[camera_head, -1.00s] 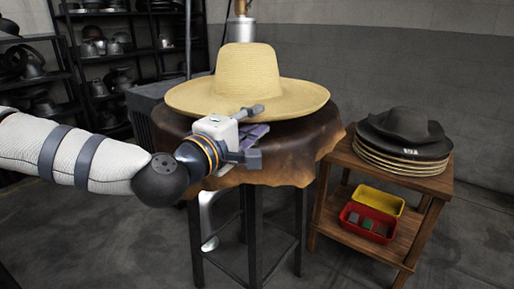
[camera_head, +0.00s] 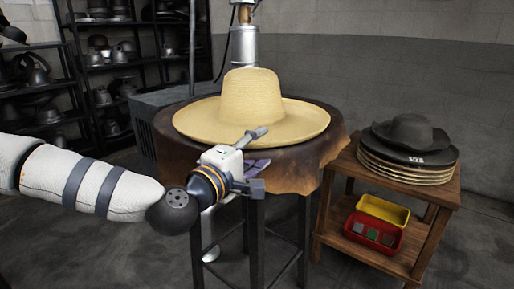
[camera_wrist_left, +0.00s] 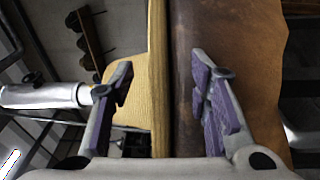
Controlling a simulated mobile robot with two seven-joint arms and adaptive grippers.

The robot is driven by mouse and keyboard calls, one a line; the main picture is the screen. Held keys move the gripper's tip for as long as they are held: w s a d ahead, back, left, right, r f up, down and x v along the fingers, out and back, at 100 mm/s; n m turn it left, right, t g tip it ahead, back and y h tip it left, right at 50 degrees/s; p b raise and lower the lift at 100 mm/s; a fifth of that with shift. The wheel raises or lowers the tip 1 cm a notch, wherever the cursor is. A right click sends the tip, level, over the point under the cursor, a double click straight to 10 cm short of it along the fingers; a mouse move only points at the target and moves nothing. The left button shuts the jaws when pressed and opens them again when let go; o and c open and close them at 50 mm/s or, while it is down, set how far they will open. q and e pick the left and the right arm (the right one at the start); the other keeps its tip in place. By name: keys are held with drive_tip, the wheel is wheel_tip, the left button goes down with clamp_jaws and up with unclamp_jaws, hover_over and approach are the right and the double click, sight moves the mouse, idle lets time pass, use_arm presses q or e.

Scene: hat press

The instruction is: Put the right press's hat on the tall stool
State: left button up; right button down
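A wide-brimmed straw hat (camera_head: 252,98) rests crown up on a round, brown leather-covered top (camera_head: 300,172) with tall dark legs. My left gripper (camera_head: 261,160) is at the front of the hat, with its fingers apart, one higher and one lower in the head view. In the left wrist view the open gripper (camera_wrist_left: 162,88) has the hat's brim edge (camera_wrist_left: 158,80) running between its purple-padded fingers, with the leather (camera_wrist_left: 245,55) beside it. Whether the brim is within the fingers' depth I cannot tell. My right gripper is not in view.
A low wooden stand (camera_head: 335,207) at the right holds stacked dark hats (camera_head: 405,135) above, and a yellow bin (camera_head: 383,210) and a red bin (camera_head: 373,236) below. A metal cylinder (camera_head: 244,45) stands behind the hat. Dark shelves (camera_head: 65,85) fill the back left.

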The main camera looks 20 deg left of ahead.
use_arm(q)
drive_tip(key=shift+r, duration=0.15)
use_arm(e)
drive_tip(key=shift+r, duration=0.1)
